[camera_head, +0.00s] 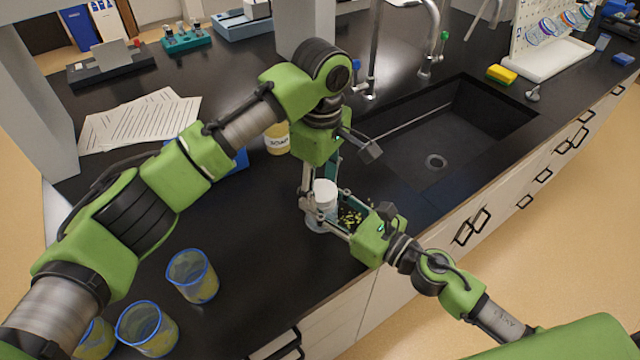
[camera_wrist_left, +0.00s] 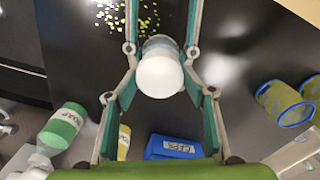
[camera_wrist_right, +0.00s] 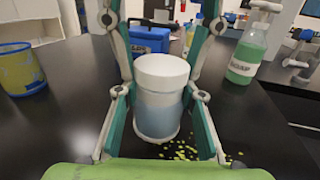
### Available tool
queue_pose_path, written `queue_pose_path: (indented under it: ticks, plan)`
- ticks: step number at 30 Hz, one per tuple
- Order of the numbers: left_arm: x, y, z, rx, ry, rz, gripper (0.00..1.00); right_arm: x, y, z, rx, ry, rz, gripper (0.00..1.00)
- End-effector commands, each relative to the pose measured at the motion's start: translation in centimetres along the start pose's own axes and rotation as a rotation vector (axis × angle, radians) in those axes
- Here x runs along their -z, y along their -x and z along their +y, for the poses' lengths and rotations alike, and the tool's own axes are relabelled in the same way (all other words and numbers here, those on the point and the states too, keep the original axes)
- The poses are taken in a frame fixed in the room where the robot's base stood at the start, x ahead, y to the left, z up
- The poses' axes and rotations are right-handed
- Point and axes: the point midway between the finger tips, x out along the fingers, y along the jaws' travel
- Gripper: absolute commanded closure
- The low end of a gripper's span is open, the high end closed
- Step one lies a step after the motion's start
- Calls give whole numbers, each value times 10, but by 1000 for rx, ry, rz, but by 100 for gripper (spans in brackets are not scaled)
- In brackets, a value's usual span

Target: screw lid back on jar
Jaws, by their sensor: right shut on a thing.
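The jar (camera_wrist_right: 158,115), a clear cylinder with a bluish look, stands upright on the black counter. Its white lid (camera_wrist_right: 161,70) sits on top of it; how far it is threaded cannot be told. In the head view the jar is partly hidden by my grippers, with the lid (camera_head: 325,188) showing between them. My right gripper (camera_head: 330,214) reaches in low from the right and is shut on the jar's sides. My left gripper (camera_head: 321,178) points down from above, its open fingers either side of the lid, which the left wrist view shows from above (camera_wrist_left: 160,77).
Yellow-green bits (camera_wrist_right: 183,154) lie scattered beside the jar. A soap bottle (camera_wrist_right: 248,50) and a blue box (camera_wrist_right: 149,40) stand behind it. Blue-rimmed beakers (camera_head: 193,275) stand at the front left. The sink (camera_head: 450,135) opens to the right.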

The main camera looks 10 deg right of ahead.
Motion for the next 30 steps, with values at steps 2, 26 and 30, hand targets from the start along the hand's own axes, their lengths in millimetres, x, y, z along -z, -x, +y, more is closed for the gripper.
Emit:
queue_pose_path:
  ticks: [2,26,30]
  plan:
    - [2,-8,-2,12,7,2,52,-4,-1,4,-9,-5,-10,100]
    - [2,0,-2,10,5,4,52,-5,-1,3,-7,-4,-11,100]
    - [2,18,-2,7,4,3,52,-4,-1,2,-5,-2,-9,100]
